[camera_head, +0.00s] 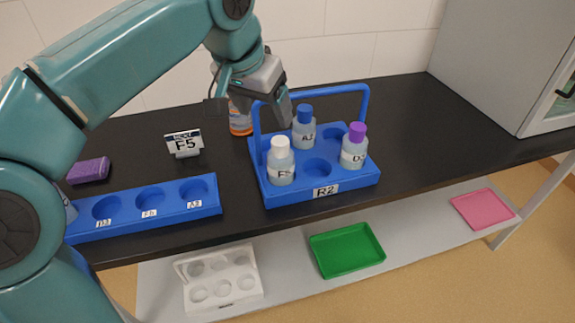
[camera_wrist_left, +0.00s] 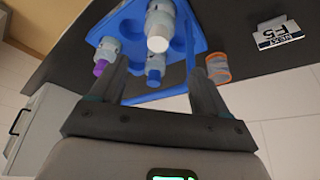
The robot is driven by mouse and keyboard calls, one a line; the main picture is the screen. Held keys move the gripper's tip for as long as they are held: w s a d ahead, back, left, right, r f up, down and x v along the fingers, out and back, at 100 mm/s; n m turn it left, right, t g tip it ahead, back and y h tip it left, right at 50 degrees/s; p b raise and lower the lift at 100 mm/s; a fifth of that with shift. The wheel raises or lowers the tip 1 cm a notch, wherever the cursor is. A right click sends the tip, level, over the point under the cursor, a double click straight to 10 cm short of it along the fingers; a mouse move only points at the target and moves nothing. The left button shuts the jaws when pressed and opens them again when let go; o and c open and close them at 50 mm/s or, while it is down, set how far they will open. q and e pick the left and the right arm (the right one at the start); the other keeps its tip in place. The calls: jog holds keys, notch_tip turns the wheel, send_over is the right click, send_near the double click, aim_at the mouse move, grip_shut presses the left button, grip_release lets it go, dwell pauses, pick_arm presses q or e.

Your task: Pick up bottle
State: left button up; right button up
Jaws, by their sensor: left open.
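A blue carrier labelled R2 (camera_head: 367,177) with a raised handle stands on the black bench and holds three bottles. In the left wrist view the white-capped bottle (camera_wrist_left: 160,22), blue-capped bottle (camera_wrist_left: 155,64) and purple-capped bottle (camera_wrist_left: 108,50) show beyond my fingers. My left gripper (camera_head: 283,112) is open and empty, above the carrier's back left near the handle. My right gripper is not in view.
A sign reading F5 (camera_head: 185,144) and an orange-and-clear container (camera_head: 240,122) stand left of the carrier. A blue holder (camera_head: 170,212) and a purple block (camera_head: 88,171) lie further left. A grey cabinet (camera_head: 500,60) stands at right. A white rack, green tray and pink tray sit below.

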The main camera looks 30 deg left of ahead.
aim_at(275, 144)
pick_arm(q)
jog(key=b+x, duration=0.1)
jog(key=x, duration=0.4)
jog(key=b+x, duration=0.1)
jog(key=x, duration=0.4)
jog(key=shift+s, duration=0.2)
jog(key=shift+f+b, duration=0.35)
jog(key=shift+f, duration=0.1)
jog(key=b+x, duration=0.1)
jog(key=x, duration=0.4)
jog(key=shift+w+d, duration=0.1)
jog(key=shift+w, duration=0.05)
jog(key=c, duration=0.9)
jog(key=shift+c, duration=0.2)
